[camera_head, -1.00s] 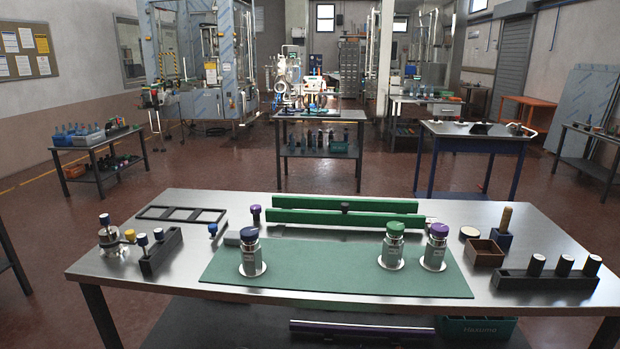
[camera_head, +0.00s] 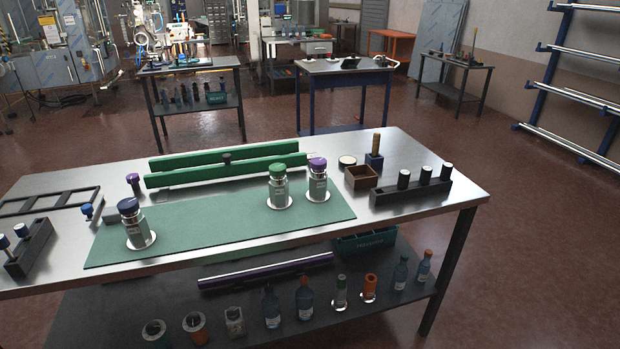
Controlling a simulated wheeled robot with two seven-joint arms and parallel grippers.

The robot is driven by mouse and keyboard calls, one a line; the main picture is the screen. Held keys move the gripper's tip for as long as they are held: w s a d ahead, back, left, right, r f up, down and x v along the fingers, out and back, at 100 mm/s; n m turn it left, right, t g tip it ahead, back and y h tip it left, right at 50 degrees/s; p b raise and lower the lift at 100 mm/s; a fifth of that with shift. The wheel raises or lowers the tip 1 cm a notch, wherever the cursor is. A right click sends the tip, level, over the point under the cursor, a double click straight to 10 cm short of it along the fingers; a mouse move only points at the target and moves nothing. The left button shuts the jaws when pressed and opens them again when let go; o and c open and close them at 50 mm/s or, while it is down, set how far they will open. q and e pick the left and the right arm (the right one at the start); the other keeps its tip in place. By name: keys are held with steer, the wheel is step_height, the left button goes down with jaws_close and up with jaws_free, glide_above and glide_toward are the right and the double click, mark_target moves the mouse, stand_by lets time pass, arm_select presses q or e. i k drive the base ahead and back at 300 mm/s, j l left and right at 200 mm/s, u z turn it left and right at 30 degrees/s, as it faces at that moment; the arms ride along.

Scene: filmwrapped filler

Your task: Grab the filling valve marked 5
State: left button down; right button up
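Three metal cylinders with coloured caps, which look like filling valves, stand upright on the green mat (camera_head: 222,240). The one with the dark blue cap (camera_head: 138,230) is at the mat's left. The one with the green cap (camera_head: 279,190) and the one with the purple cap (camera_head: 318,182) stand close together at the right. Each has a grey label and a pale disc at its base. The marks on the labels are too small to read, so I cannot tell which is 5. Neither of my grippers is in view.
Green bars (camera_head: 230,170) lie behind the mat. A black block with white-topped pegs (camera_head: 412,192), a brown box (camera_head: 362,178) and a blue holder (camera_head: 374,160) are at the right. Several bottles (camera_head: 304,300) and a purple bar (camera_head: 265,271) are on the lower shelf. Floor right of the table is clear.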

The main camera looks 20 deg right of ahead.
mark_target(318, 192)
steer(key=l+u, duration=0.25)
steer(key=l, duration=0.8)
steer(key=l+u, duration=0.25)
steer(key=l, duration=0.8)
